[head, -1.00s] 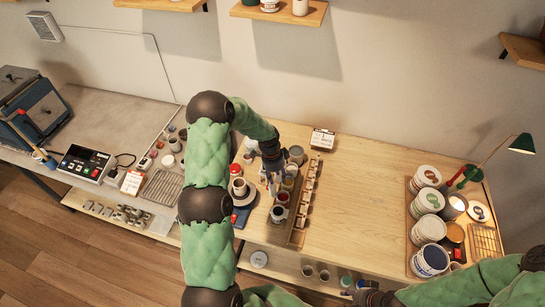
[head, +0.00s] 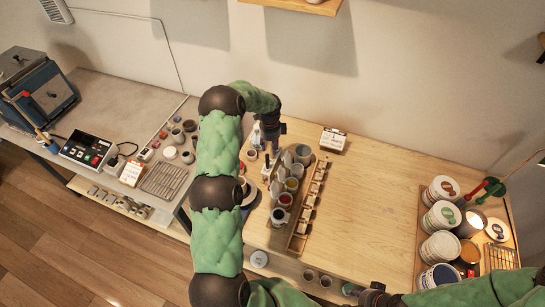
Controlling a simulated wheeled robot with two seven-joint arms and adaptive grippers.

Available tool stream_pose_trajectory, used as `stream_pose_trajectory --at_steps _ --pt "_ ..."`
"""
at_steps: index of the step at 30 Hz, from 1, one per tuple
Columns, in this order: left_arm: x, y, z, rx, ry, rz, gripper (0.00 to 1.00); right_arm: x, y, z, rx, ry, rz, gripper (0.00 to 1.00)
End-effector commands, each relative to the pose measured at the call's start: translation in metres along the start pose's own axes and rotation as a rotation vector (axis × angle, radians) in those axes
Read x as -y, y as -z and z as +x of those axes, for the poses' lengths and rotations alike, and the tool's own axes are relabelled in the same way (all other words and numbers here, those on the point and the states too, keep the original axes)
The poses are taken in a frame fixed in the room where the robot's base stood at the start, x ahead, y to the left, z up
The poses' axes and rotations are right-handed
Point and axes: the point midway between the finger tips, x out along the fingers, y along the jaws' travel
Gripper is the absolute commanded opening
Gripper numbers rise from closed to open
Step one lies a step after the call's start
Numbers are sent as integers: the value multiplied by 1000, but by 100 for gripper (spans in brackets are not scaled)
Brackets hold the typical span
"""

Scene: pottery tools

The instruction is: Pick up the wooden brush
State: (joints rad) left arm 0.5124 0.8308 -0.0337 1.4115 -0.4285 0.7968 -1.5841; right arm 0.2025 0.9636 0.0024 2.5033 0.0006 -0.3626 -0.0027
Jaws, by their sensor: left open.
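My left arm comes up from the bottom and bends over the wooden table. Its dark gripper (head: 274,162) points down, open, over the far end of a tray (head: 274,232) of glaze cups. The fingers are close to a grey cup (head: 303,154) and appear to hold nothing. I cannot make out the wooden brush for sure; it may be hidden by the arm or too small among the cups. My right arm lies along the bottom right, with a dark wrist (head: 375,297) at the table's front edge; its fingers are not clear.
A narrow wooden rack (head: 309,208) of small pieces stands right of the cups. A small card (head: 332,140) stands behind it. Paint buckets (head: 440,217) fill a tray at the right. The table between is clear. A grey bench with a controller (head: 88,150) is at the left.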

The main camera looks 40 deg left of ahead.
Motion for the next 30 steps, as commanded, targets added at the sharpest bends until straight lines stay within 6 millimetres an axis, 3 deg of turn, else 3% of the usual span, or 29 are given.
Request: stream_pose_trajectory --at_steps 15,23,28,30 --pt "3 7 50 0 0 -1 43 5 -1 -15 0 0 0 40" --pt "3 7 52 0 1 -1 43 5 -1 -15 0 0 0 40" --pt "3 7 52 0 1 -1 0 5 -1 -15 0 0 0 40" --pt "3 7 52 0 1 -1 0 5 -1 -15 0 0 0 40"
